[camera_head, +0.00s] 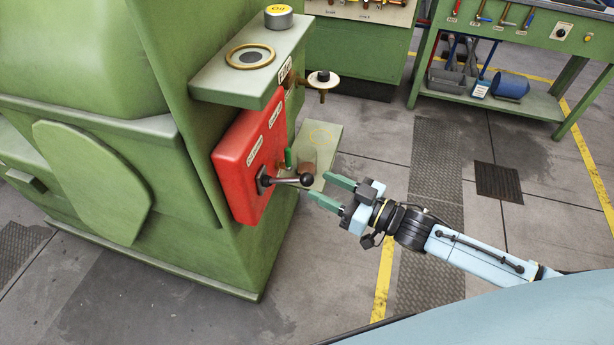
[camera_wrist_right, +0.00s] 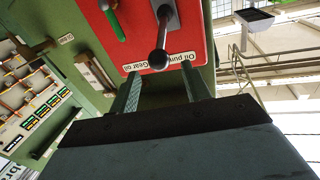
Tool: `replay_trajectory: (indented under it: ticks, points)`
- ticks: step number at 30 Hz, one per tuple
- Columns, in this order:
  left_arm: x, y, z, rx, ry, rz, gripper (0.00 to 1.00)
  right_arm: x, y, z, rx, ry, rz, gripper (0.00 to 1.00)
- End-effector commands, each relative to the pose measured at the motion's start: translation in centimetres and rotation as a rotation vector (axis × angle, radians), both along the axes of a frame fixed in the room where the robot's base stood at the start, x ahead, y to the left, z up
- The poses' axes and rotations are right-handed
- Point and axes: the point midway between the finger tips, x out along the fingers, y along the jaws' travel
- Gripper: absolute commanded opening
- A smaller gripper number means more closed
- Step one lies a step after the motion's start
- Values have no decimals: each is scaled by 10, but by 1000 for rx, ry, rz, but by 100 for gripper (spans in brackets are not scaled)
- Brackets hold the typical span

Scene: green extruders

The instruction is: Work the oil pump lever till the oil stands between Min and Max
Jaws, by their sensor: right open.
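The oil pump lever (camera_head: 290,181) is a dark handle with a black ball knob, sticking out to the right from the red panel (camera_head: 236,160) on the green machine. In the right wrist view its knob (camera_wrist_right: 158,60) hangs over the panel label reading "Oil pump Gear oil". My right gripper (camera_head: 318,185) is open and empty, with its green fingertips just short of the knob. In the wrist view the knob appears between the two fingers, apart from both. My left gripper is not in view.
A small green handle (camera_head: 288,158) sits beside the lever on the red panel. A white disc fitting (camera_head: 322,82) juts out at right. Floor to the right is clear; workbenches stand behind.

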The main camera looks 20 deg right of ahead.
Motion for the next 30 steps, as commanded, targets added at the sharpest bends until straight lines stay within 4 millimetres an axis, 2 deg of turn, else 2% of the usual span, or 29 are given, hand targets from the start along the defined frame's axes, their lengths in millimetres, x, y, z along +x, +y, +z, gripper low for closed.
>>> replay_trajectory:
  ticks: [3, 9, 21, 30]
  points:
    - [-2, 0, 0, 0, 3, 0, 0, 18, 15, 1, 1, -3, -1, 48]
    - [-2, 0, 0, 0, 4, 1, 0, 35, 30, 0, 1, -1, -1, 48]
    - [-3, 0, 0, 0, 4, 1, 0, 40, 35, 0, -1, 1, -1, 48]
    - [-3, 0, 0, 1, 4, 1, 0, 40, 34, 0, -1, 0, -1, 8]
